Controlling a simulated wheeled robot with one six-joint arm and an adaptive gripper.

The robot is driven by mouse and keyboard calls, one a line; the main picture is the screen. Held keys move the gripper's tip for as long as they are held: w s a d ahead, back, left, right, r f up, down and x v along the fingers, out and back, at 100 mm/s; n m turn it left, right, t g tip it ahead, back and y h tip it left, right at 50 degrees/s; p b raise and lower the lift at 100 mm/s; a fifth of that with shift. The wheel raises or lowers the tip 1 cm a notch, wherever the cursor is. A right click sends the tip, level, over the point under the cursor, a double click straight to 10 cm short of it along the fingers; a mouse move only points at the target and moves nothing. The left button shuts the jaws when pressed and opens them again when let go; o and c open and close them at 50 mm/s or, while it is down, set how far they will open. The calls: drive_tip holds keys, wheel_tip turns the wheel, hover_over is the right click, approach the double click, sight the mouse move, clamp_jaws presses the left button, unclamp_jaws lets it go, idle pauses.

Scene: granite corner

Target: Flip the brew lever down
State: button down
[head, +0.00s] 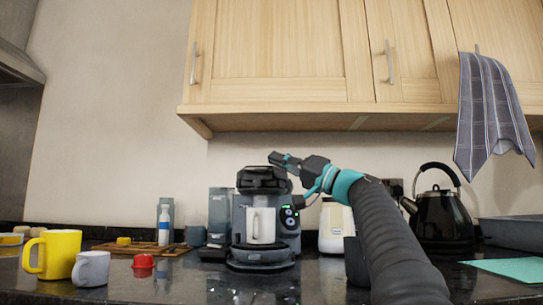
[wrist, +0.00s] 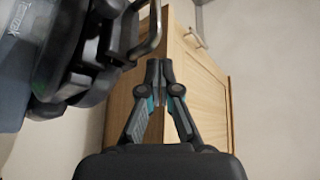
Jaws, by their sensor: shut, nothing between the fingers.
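The dark coffee machine (head: 254,183) stands on the counter with a white mug (head: 262,226) in its bay. A round lit control (head: 290,218) is on its right side. My gripper (head: 280,158) is just above the machine's top, pointing left, shut and empty. In the wrist view my gripper (wrist: 158,64) has its fingertips together, to the right of the machine's dark head (wrist: 72,58). A bent bar (wrist: 150,40), perhaps the brew lever, sticks out from the head near the fingertips; I cannot tell if they touch. In the head view the lever cannot be made out.
A yellow mug (head: 60,252), a grey mug (head: 92,268) and a red item (head: 143,262) stand at the left. A white canister (head: 334,226) is behind my arm and a black kettle (head: 441,218) is at right. Wooden cupboards (head: 290,45) hang above.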

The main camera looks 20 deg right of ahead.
idle(0.4)
wheel_tip(320, 180, up, 4)
drive_tip(key=d+p, duration=0.1)
drive_tip(key=p, duration=0.3)
drive_tip(key=s+d+f+b, duration=0.2)
drive_tip(key=s+d+f, duration=0.1)
drive_tip(key=d+f, duration=0.2)
drive_tip(key=d, duration=0.2)
drive_tip(key=shift+s+d, duration=0.25)
drive_tip(key=shift+d, duration=0.05)
drive_tip(key=shift+s+f, duration=0.1)
